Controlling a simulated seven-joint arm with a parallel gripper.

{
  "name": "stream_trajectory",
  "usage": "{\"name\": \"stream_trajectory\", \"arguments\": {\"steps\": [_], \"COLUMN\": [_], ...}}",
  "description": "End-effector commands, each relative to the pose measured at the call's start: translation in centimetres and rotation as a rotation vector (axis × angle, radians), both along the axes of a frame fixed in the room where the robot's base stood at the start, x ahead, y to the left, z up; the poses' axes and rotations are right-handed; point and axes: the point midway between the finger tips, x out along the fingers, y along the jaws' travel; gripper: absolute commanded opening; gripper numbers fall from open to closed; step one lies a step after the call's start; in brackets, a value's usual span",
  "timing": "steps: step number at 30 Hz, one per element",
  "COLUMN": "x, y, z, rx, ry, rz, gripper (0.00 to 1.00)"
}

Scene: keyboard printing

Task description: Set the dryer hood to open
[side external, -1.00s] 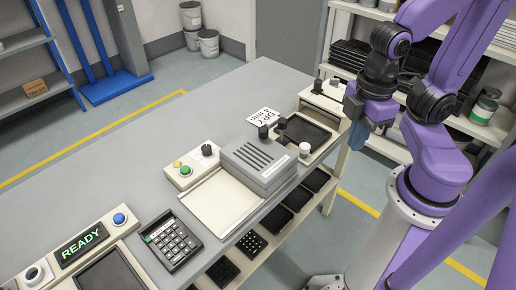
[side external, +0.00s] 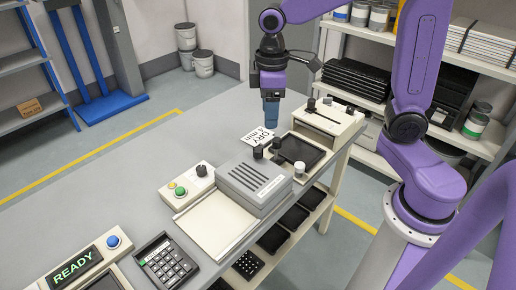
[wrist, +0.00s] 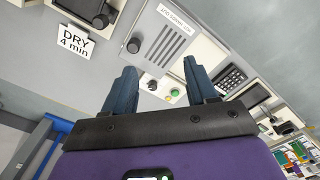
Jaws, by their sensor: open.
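The dryer hood (side external: 255,182) is a grey box with dark slots on top. It covers the right part of a cream bed (side external: 212,228), whose left part is bare. A black knob (side external: 258,153) stands at the hood's far edge. In the wrist view the hood (wrist: 172,22) lies beyond my fingers, with its knob (wrist: 133,46) to the left. My gripper (side external: 271,118) points down above the table, behind the hood and the DRY card, apart from both. In the wrist view my gripper (wrist: 160,68) is open and empty, with its blue fingers spread.
A "DRY 4 min" card (side external: 258,137) lies behind the hood. A black-windowed unit (side external: 303,152) and a cream slider box (side external: 330,118) stand to the right. A button panel (side external: 188,184), calculator (side external: 165,262) and READY display (side external: 74,270) are to the left. The table's far left is clear.

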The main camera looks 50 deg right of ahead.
Motion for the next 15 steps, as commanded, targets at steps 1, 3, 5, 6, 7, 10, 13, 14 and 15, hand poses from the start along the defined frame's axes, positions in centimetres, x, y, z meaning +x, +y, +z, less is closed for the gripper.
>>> {"name": "stream_trajectory", "arguments": {"steps": [1,3,5,6,7,10,13,14,15], "x": [1.5,3.1,4.2,4.8,5.2,6.0,6.3,6.3,6.3], "y": [-0.5,-1.2,-1.7,-2.1,-2.3,-2.8,-3.0,-3.0,-3.0], "z": [0.0,0.1,0.1,0.1,0.1,0.1,-0.1,-0.3,-0.6], "rx": [-0.001,-0.002,-0.003,-0.003,-0.004,-0.004,-0.004,-0.005,-0.005], "ry": [0.003,0.004,0.005,0.005,0.006,0.007,0.008,0.009,0.009], "rz": [-0.025,-0.05,-0.069,-0.078,-0.084,-0.098,-0.103,-0.103,-0.103], "gripper": [0.57,0.57,0.57,0.57,0.57,0.57,0.57,0.57,0.57]}}
